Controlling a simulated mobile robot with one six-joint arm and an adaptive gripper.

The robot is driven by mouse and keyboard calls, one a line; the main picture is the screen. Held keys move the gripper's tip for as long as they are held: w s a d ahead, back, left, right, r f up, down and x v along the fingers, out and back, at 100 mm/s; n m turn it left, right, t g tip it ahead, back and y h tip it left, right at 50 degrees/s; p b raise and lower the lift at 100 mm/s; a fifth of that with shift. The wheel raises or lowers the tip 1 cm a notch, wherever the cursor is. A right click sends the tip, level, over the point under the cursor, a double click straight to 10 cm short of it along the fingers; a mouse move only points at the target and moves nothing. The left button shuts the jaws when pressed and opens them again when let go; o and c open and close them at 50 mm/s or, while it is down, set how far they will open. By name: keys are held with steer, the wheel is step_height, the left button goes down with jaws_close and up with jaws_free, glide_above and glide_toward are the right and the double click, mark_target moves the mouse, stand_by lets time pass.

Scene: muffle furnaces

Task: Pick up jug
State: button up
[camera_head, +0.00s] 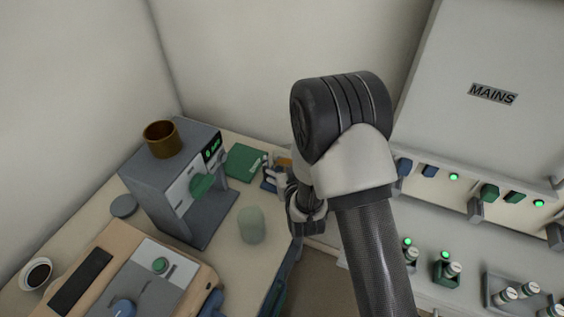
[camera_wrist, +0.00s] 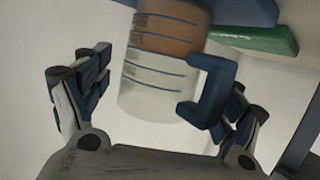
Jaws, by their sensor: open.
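The jug (camera_wrist: 155,75) is a clear cylinder with blue graduation lines, a blue handle and brown contents that show toward the top of the wrist view. My gripper (camera_wrist: 168,80) is open, with one finger on each side of the jug. The blue handle lies close to the right finger; I cannot tell whether they touch. In the head view my gripper (camera_head: 277,178) is at the counter's back right, and the jug (camera_head: 284,162) is mostly hidden behind it.
A grey machine (camera_head: 160,183) with a brass pot (camera_head: 161,139) on top stands left of the gripper. A green box (camera_head: 243,162) and a pale green cylinder (camera_head: 251,226) stand nearby on the counter. A wall panel (camera_head: 480,120) rises at right.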

steer(key=shift+s+r, duration=0.1)
steer(key=shift+s, duration=0.05)
steer(key=c, duration=1.7)
steer(key=shift+r, duration=0.1)
step_height(320, 180, up, 20)
steer(key=p, duration=0.6)
steer(key=shift+p, duration=0.35)
